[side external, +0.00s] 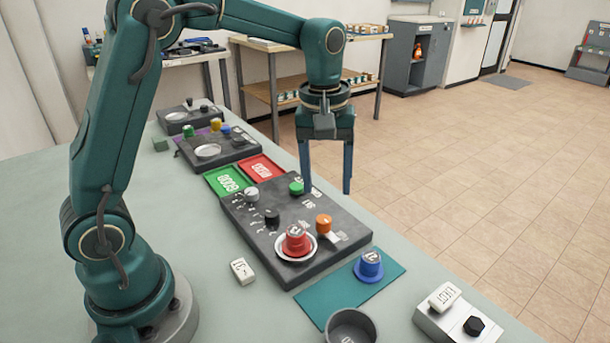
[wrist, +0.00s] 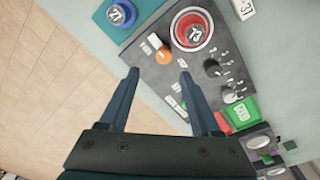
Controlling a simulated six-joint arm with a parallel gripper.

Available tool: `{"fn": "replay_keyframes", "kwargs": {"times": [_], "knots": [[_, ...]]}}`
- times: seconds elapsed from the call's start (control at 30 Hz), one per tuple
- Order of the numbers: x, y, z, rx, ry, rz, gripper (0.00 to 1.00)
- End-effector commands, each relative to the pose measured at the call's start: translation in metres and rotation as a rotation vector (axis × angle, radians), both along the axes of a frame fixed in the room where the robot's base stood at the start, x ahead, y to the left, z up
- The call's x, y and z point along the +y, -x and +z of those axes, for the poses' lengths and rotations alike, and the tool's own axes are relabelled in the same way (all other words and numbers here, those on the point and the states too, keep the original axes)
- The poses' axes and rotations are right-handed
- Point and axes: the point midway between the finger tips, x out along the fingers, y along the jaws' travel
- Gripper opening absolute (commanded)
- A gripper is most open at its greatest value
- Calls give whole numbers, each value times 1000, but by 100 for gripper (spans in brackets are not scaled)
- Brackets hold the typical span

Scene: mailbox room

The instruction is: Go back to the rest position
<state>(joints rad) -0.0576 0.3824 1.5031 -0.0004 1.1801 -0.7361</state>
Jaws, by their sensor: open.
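My gripper (side external: 326,180) hangs in the air above the far right edge of the dark grey panel (side external: 240,215), pointing down. Its two fingers are apart with nothing between them. In the wrist view, the open fingers of my gripper (wrist: 157,85) reach over the panel (wrist: 160,75). The rest position itself is not marked in either view.
A grey cup (side external: 350,328), a white block (side external: 243,271) and a grey box (side external: 430,320) are nearby. Green (side external: 223,180) and red (side external: 257,172) trays lie behind the panel. Open floor lies to the right.

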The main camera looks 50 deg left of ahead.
Motion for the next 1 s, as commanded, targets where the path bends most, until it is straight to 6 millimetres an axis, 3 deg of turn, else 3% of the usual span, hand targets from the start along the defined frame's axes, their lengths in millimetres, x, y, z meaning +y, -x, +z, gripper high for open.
{"fn": "replay_keyframes", "kwargs": {"times": [0.2,0.43,0.6,0.8,1.0], "knots": [[-7,35,51,-149,-16,-74,64],[-13,85,72,-284,-59,-251,64],[-16,122,68,-369,-112,-417,64],[-18,152,45,-411,-178,-615,64],[-18,158,30,-391,-216,-756,64]]}}
